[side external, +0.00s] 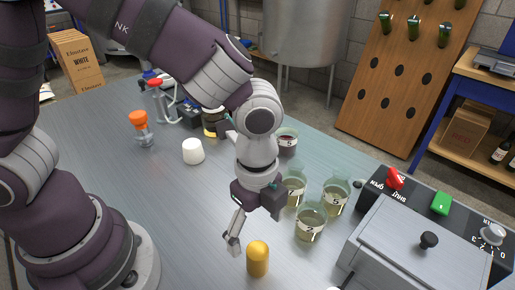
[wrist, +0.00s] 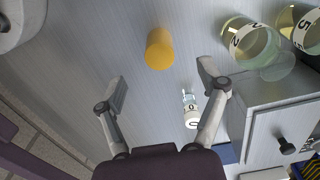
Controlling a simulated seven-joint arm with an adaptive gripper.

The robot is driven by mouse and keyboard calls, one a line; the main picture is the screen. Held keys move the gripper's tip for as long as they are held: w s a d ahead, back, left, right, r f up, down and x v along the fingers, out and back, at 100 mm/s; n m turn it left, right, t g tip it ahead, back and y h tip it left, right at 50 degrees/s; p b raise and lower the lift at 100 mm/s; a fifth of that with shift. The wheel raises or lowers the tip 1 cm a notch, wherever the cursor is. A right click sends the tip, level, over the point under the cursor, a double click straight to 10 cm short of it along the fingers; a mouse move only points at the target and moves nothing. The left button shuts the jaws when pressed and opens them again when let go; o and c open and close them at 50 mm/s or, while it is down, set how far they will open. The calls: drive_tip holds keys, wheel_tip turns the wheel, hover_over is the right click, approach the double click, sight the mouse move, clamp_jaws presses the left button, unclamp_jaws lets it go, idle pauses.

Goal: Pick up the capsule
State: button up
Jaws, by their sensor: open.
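The capsule, a gold-yellow rounded cylinder (side external: 258,260), stands upright on the grey bench in the side external view. In the wrist view the capsule (wrist: 160,48) lies ahead of the fingertips, roughly centred between them. My gripper (side external: 240,236) is above the bench, just left of and above the capsule in the side external view, and apart from it. One finger is partly hidden in the side external view.
Several numbered glass jars (side external: 310,226) of pale liquid stand behind the capsule. A grey box machine (side external: 420,245) with a black knob is at right. A white cup (side external: 193,152) and an orange-topped item (side external: 140,128) stand left. A small marked vial (wrist: 190,112) shows near the right finger.

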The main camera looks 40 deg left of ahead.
sight(256, 248)
wheel_tip(256, 248, down, 8)
drive_tip(key=shift+s+r, duration=0.1)
drive_tip(key=c, duration=0.7)
